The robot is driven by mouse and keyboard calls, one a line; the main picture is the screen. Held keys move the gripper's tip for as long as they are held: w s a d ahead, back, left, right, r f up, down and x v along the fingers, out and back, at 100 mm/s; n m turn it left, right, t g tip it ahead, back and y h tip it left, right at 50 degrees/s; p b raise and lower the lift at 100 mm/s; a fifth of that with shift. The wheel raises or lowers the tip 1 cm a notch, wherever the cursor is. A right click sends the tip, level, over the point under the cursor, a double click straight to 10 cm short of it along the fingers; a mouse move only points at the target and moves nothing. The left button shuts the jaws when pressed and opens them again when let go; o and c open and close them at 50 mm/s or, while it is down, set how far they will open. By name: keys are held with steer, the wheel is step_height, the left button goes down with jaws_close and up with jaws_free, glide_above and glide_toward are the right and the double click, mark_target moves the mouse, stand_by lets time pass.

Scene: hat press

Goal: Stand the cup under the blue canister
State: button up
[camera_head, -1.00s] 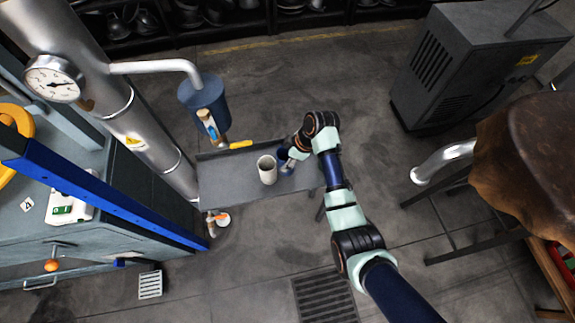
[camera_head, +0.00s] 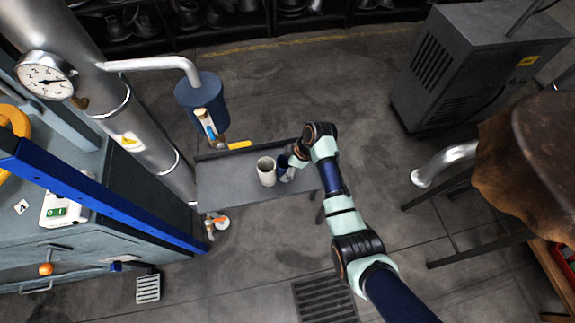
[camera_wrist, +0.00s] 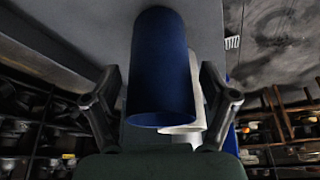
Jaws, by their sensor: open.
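A white cup (camera_head: 266,173) stands upright on the grey shelf (camera_head: 225,188), right of and below the canister. A dark blue cup (camera_head: 284,172) stands close to its right. My gripper (camera_head: 291,163) is at the blue cup's right side. In the wrist view, my open gripper (camera_wrist: 162,95) has one finger on each side of the blue cup (camera_wrist: 160,60), with gaps visible. The white cup (camera_wrist: 190,105) is partly hidden behind it.
A thick pipe with a gauge (camera_head: 47,76) and a blue-grey machine (camera_head: 100,215) border the shelf on the left. A grey cabinet (camera_head: 460,75) stands at the back right. The shelf's left part is clear.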

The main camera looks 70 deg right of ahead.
steer(key=p+v, duration=0.4)
steer(key=v, duration=0.8)
steer(key=shift+r, duration=0.25)
steer(key=shift+o, duration=0.4)
steer(key=shift+w, duration=0.1)
